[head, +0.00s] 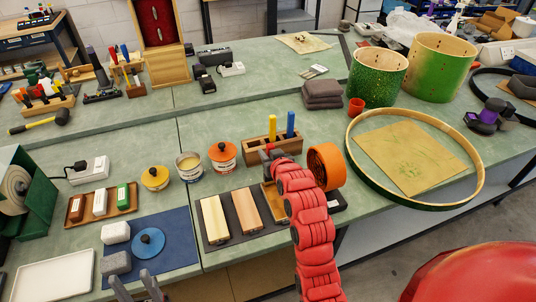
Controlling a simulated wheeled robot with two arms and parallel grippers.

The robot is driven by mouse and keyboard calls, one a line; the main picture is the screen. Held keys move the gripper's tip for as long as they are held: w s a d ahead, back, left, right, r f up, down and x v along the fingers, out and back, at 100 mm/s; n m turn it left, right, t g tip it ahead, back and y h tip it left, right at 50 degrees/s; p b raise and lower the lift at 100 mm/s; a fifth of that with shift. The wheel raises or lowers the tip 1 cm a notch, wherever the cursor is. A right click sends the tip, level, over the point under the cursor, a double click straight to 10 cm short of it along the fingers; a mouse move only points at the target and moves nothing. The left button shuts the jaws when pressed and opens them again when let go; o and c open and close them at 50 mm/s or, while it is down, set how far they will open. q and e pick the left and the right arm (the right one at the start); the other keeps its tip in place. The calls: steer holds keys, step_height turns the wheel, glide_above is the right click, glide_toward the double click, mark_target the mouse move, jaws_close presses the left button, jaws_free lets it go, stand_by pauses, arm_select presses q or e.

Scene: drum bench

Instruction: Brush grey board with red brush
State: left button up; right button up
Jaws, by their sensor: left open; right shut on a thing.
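My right gripper (270,153) is shut at the front of the wooden brush holder (255,144). A small red part shows at its jaws, likely the red brush; the arm hides most of it. A yellow handle (273,126) and a blue handle (291,125) stand upright in the holder. In front, a dark mat (228,238) carries a pale wood board (213,217) and a browner board (245,209). A third board (271,196) is partly behind my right arm. I cannot make out a grey board. My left gripper (140,288) is open and empty at the bottom edge.
Tins (189,166) stand left of the holder. An orange ring (325,166) stands close right of my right arm. A large drum hoop (478,190) lies further right. A blue mat (175,252) with a blue disc (148,242) is near my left gripper.

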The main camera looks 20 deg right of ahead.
step_height(320, 180, up, 6)
steer(key=p, duration=0.1)
stand_by(0.7)
